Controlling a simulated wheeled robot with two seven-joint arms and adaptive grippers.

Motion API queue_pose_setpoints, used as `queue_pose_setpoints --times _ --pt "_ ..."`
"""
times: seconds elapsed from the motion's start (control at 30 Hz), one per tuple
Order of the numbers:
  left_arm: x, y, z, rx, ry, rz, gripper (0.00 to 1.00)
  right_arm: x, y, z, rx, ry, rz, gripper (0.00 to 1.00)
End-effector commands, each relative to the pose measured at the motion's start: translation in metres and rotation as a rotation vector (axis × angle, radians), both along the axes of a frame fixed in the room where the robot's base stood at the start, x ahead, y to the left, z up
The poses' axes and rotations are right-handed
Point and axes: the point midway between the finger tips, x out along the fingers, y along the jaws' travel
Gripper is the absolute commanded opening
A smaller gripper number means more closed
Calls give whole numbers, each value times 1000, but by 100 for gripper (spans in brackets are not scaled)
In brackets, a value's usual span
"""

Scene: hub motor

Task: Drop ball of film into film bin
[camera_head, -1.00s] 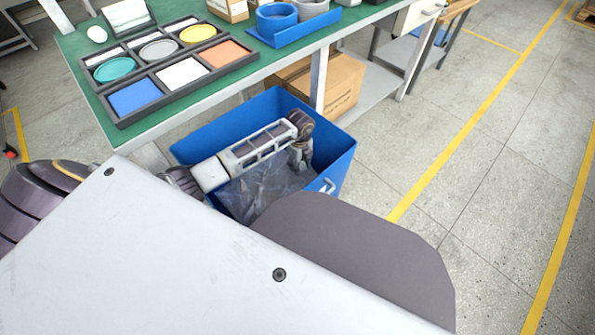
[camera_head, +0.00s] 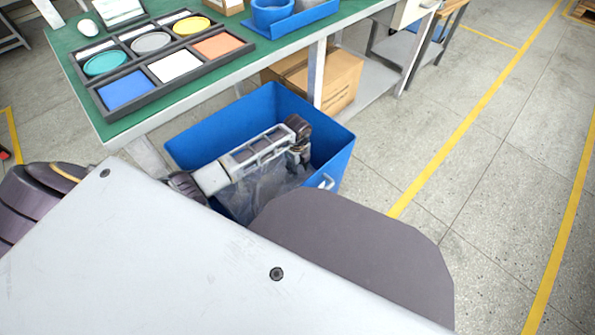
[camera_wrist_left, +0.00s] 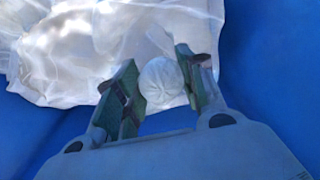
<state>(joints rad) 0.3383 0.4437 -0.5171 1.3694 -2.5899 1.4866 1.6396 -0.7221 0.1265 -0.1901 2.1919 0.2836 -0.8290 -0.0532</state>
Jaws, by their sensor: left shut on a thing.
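The film bin (camera_head: 340,166) is a blue open-topped box on the floor beside the green-topped table. Crumpled translucent film (camera_head: 240,200) lies inside it; in the left wrist view this film (camera_wrist_left: 70,55) is whitish and fills the upper left. My left arm reaches over the near side, and my left gripper (camera_head: 299,160) points down inside the bin. In the left wrist view, my left gripper (camera_wrist_left: 165,88) has its two fingers on either side of a small whitish ball of film (camera_wrist_left: 161,80), close against the loose film. My right gripper is not in view.
The green table (camera_head: 160,105) carries a dark tray (camera_head: 148,99) of coloured pieces, a white rounded item (camera_head: 88,27) and a blue holder (camera_head: 300,22). A cardboard box (camera_head: 340,80) stands behind the bin. The floor on the right is clear, with yellow lines.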

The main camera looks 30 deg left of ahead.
Motion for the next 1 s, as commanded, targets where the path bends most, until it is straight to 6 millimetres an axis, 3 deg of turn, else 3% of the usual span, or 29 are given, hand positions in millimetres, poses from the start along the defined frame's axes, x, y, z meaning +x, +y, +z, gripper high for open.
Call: queue_pose_setpoints --times 0.17,0.73,0.77,0.9,1.0 --pt "0 0 -13 0 -1 0 30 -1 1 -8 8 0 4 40" --pt "0 0 -17 1 0 -1 30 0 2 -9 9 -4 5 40" --pt "0 0 -17 0 0 -1 43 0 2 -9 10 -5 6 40" --pt "0 0 -17 0 -1 -1 61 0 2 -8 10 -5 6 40" --pt "0 0 -17 0 -1 -1 61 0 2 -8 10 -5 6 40"
